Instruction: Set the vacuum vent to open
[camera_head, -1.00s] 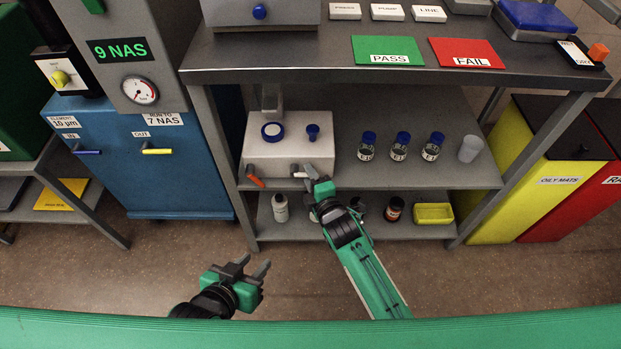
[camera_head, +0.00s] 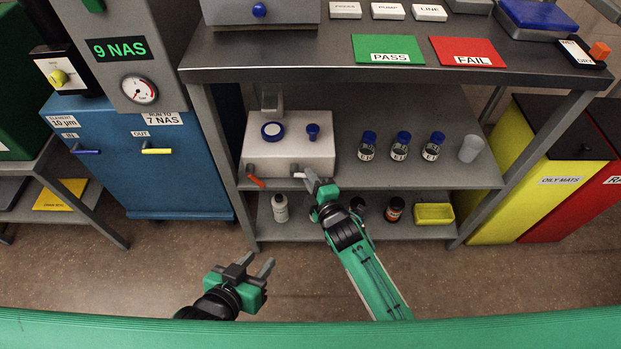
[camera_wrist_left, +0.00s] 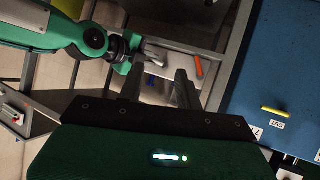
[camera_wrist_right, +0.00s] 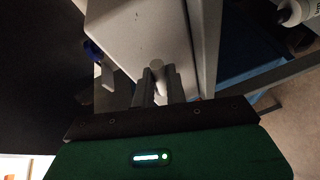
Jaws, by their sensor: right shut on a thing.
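Neither lever has a label I can read as the vacuum vent. My right gripper (camera_head: 312,183) is at the pale lever. In the right wrist view its fingers are shut on the round grey-white lever (camera_wrist_right: 157,66). The lever's root is partly hidden. My left gripper (camera_head: 252,268) is open and empty, low in front of the shelves; its parted fingers show in the left wrist view (camera_wrist_left: 157,88).
Blue-capped jars (camera_head: 400,146) and a clear cup (camera_head: 471,148) stand right of the unit. The lower shelf holds a white bottle (camera_head: 280,208), a dark jar (camera_head: 394,209) and a yellow tray (camera_head: 434,214). A blue cabinet (camera_head: 165,185) stands left.

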